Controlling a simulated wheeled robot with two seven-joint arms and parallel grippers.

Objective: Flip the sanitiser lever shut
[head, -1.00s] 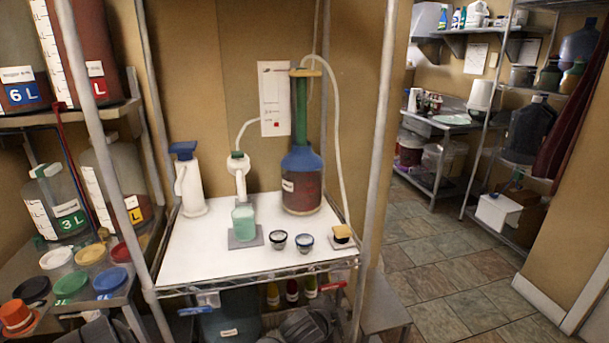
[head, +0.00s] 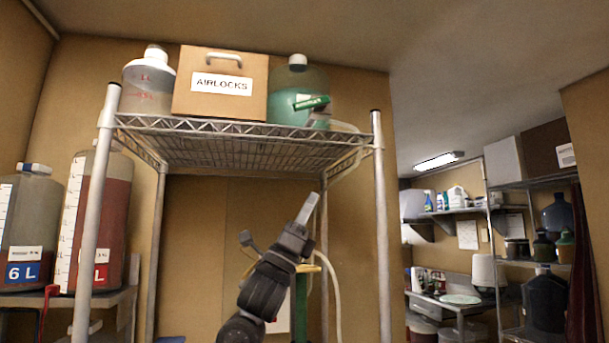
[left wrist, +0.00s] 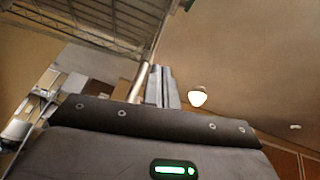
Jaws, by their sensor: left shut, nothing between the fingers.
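A green jug with a white cap (head: 297,85) stands at the right end of the top wire shelf. A green lever (head: 312,103) shows at its lower front, above a grey fitting that joins a clear hose (head: 345,127). The lever lies nearly level in the picture; I cannot tell its exact setting. My left gripper (head: 312,197) is shut and empty, pointing up below the shelf's right part, apart from the lever. Its closed fingers also show in the left wrist view (left wrist: 162,82). A small green bit shows at that view's top edge, too little to identify. My right gripper is out of view.
The wire shelf's front edge (head: 240,129) lies above my left gripper, with a metal post (head: 381,230) to the right. An AIRLOCKS box (head: 220,84) and a clear jug (head: 148,82) stand left of the green jug. A hose (head: 333,290) hangs behind my arm.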

